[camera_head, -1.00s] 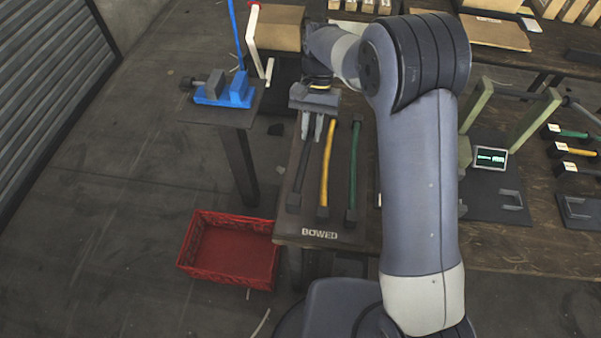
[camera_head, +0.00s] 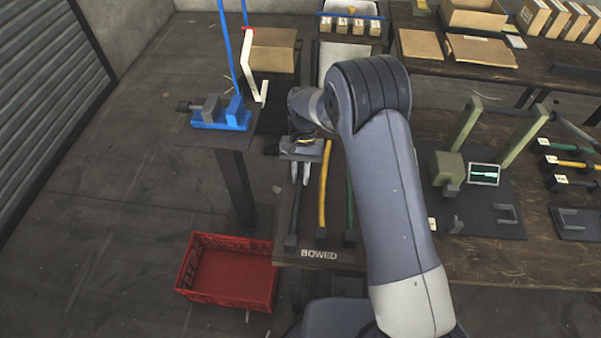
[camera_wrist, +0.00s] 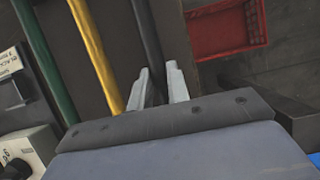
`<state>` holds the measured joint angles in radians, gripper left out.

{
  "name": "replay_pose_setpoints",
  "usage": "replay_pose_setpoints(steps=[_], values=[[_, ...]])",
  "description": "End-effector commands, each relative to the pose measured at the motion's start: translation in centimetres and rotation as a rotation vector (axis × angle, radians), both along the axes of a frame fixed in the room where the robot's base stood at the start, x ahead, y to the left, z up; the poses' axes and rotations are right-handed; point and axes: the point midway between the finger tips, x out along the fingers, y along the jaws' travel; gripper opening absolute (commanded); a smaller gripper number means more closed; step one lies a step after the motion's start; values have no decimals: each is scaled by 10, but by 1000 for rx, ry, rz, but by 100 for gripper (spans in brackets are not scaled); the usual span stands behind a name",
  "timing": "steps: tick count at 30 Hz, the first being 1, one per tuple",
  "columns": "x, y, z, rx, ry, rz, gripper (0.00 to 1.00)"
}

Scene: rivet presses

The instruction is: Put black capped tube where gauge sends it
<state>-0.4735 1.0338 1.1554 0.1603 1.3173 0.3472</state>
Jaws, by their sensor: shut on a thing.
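My gripper (camera_head: 301,182) points down and is shut on a black capped tube (camera_head: 293,215), above the left part of the table area marked BOWED (camera_head: 320,254). The tube also shows between the fingers in the wrist view (camera_wrist: 148,35). It lies beside a yellow tube (camera_head: 323,200) and a green tube (camera_head: 350,215), roughly parallel to them. I cannot tell whether it touches the surface. The gauge (camera_head: 470,170) is a green frame on a dark plate at right, with a lit screen (camera_head: 484,174) whose text is too small to read.
A red crate (camera_head: 190,290) sits on the floor at left. A blue vise (camera_head: 222,115) stands on a small table behind it. More capped tubes (camera_head: 570,163) lie at far right. Brown boxes (camera_head: 480,50) are on the back table. My arm hides the table's middle.

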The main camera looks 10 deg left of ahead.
Motion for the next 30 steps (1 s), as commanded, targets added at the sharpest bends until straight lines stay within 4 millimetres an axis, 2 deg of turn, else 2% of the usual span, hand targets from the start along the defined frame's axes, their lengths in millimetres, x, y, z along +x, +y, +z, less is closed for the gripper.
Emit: replay_pose_setpoints(steps=[6,7,15,25,30], values=[[0,0,-3,0,0,0,0],[0,0,-3,0,0,0,18],[0,0,-2,0,0,0,39],[2,0,4,1,-2,0,39],[14,1,30,3,-6,-1,39]])
